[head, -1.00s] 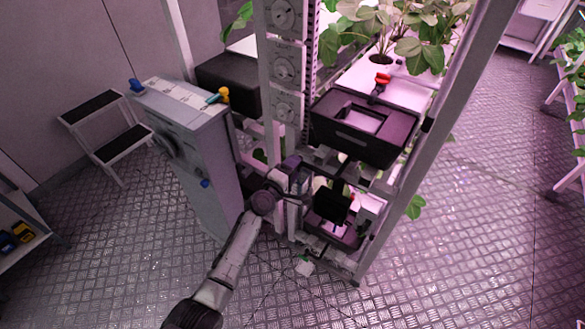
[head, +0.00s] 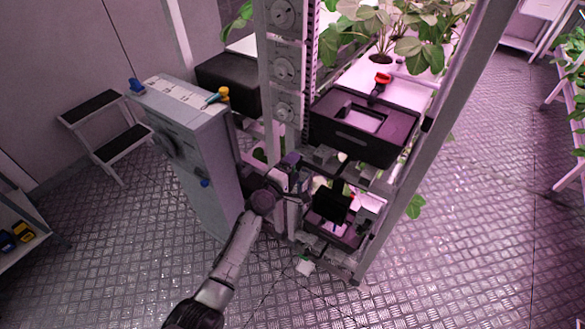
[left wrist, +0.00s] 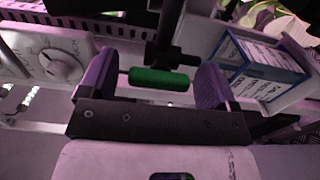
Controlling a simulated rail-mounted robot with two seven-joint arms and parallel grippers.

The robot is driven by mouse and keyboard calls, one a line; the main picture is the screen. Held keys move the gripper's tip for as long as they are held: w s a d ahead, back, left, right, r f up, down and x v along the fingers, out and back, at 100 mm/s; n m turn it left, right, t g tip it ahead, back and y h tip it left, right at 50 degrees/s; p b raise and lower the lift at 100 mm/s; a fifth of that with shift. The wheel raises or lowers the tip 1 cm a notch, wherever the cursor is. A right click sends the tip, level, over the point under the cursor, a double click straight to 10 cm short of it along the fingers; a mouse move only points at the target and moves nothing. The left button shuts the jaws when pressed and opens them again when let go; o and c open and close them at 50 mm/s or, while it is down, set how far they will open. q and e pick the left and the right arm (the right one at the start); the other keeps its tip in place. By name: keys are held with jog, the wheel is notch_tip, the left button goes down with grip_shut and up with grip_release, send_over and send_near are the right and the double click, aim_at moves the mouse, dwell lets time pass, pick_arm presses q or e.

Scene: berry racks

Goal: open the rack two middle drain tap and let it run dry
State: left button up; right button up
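In the left wrist view a green tap handle (left wrist: 160,78) lies crosswise under a dark pipe and valve stem. My left gripper (left wrist: 158,68) has its two purple-padded fingers apart, one on each side of the handle. Gaps show between the pads and the handle, so it is not gripped. In the head view my left gripper (head: 296,184) is at the lower part of the rack frame (head: 392,205), below the black tank (head: 362,128); the green handle is hidden there. My right gripper is not in view.
A dial (left wrist: 62,66) is left of the fingers and a blue-and-white labelled box (left wrist: 265,72) is close on the right. A grey cabinet (head: 205,150) stands left of the rack, with a step stool (head: 108,130) beyond. A red-topped fitting (head: 382,79) is above the tank. Floor at right is clear.

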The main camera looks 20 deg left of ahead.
pick_arm(q)
jog(key=p+v, duration=0.4)
jog(key=v, duration=1)
jog(key=shift+w, duration=0.15)
dwell(0.4)
